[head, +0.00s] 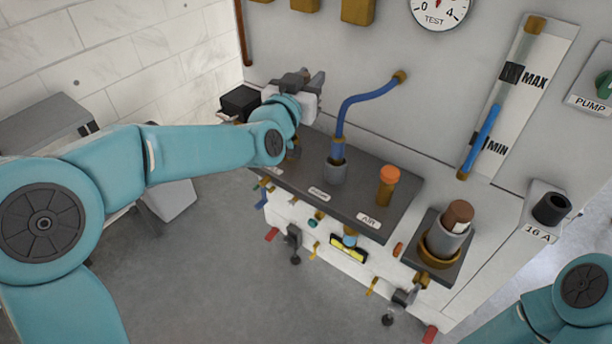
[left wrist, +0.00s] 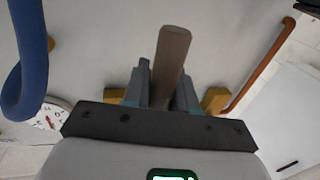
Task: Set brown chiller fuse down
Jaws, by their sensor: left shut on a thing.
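My left gripper (head: 303,82) is near the back wall panel, above the left end of the dark shelf. In the left wrist view its two fingers (left wrist: 166,90) are shut on a brown cylinder, the brown chiller fuse (left wrist: 173,52), which sticks out beyond the fingertips. The fuse cannot be made out in the head view. A holder marked 16 A (head: 550,210) with a dark round top stands at the right. My right gripper is not in view; only part of that arm shows at the lower right.
The dark shelf (head: 285,170) carries a blue hose (head: 350,105) in a grey socket and an orange-capped fitting (head: 388,180). A brown-topped piece (head: 458,214) sits in a grey cup on its right. A black box (head: 240,101) is beside my left gripper.

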